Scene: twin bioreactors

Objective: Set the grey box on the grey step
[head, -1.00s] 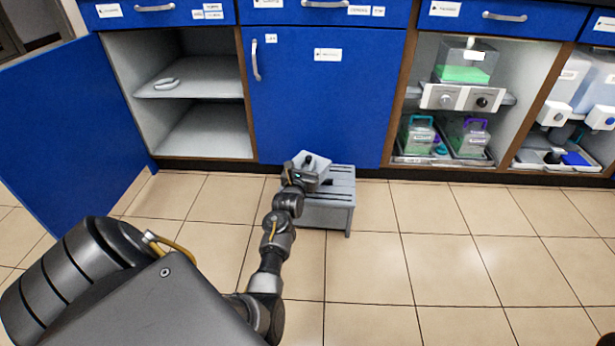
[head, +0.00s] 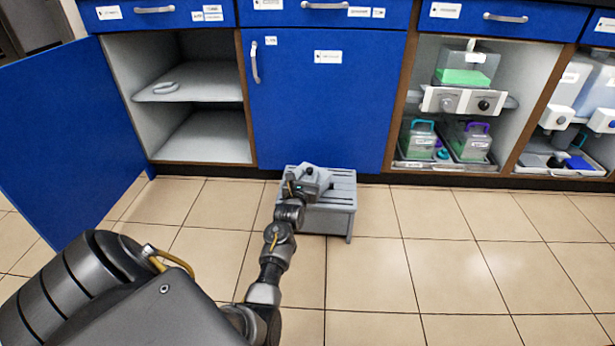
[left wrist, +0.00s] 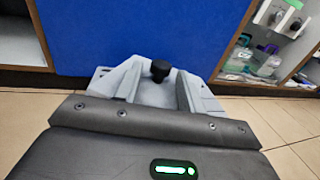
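The grey step (head: 343,196) is a slatted low stool on the floor in front of the shut blue cabinet door. The small grey box (head: 321,178) with a black knob is over the left part of the step's top. My left gripper (head: 305,183) is at the box and shut on it, though its fingertips are hard to make out. The left wrist view shows the box (left wrist: 153,92) and its knob close ahead of the gripper body. I cannot tell whether the box touches the step. My right gripper is not in view.
An open blue door (head: 70,130) and an open cupboard with a shelf (head: 195,88) stand at the left. Open bays with lab equipment (head: 463,100) are at the right. The tiled floor (head: 450,260) right of the step is clear.

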